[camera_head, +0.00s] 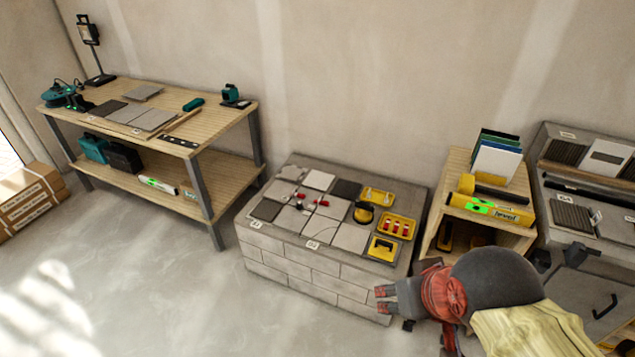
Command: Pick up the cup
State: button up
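No drinking cup shows. A small round yellow-and-black piece (363,212), which could be a suction cup, stands on the tiled top of the grey block bench (305,265), right of the middle, between the tiles and the yellow trays. My gripper (381,300) is at the front right of the bench, in front of its block face and below its top edge, pointing left. Its two fingers look apart, with nothing seen between them. It is well apart from the round piece, which is in plain view.
Yellow trays with small parts (397,226) stand beside the round piece. Grey tiles with red-and-white clips (290,200) cover the bench's left part. A wooden stand (455,210) with a yellow level is at the right. A wooden workbench (215,110) stands left; floor between is clear.

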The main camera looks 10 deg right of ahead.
aim_at(363, 216)
jog(key=i+j+z, duration=0.15)
jog(key=i+z, duration=0.2)
jog(key=i, duration=0.2)
jog(key=i+j+z, duration=0.35)
jog(key=i, duration=0.25)
jog(key=i+j+z, duration=0.35)
jog(key=i, duration=0.15)
